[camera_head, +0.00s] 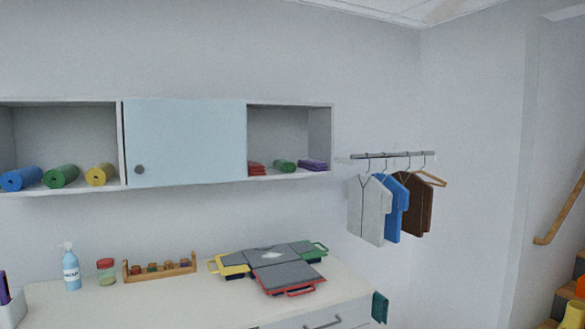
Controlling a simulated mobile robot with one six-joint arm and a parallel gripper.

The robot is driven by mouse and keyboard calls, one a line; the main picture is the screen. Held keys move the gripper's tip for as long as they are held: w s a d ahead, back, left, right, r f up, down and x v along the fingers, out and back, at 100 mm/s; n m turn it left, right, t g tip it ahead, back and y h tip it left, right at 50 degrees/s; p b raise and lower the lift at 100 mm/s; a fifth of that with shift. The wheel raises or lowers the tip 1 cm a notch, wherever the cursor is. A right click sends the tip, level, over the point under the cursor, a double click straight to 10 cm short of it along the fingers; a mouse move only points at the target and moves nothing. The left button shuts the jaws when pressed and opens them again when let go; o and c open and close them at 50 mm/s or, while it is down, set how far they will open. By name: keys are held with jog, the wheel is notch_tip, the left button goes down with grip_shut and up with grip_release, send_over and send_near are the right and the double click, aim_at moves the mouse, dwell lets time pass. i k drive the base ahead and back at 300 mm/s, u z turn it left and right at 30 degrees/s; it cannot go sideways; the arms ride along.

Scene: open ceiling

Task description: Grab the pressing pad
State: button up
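Several flat dark grey pads with coloured handles lie on the white counter (170,308), close together or overlapping. One has a red handle (290,283) at the front, one a yellow edge and handle (231,265) at the left, one a green handle (306,250) at the right back. A small pale mark shows on the middle grey part (268,252). I cannot tell which of these is the pressing pad. My gripper is not in view.
A spray bottle (71,269), a red-lidded jar (106,271) and a wooden rack (160,268) stand left of the pads. A wall cabinet (185,142) hangs above. Shirts (369,210) hang at right. A green cloth-like item (380,307) hangs by the counter's right end.

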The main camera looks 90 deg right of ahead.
aim_at(286, 166)
jog(key=z, duration=0.05)
jog(key=k, duration=2.55)
jog(key=z, duration=0.8)
jog(key=i, duration=0.9)
jog(key=u, duration=0.05)
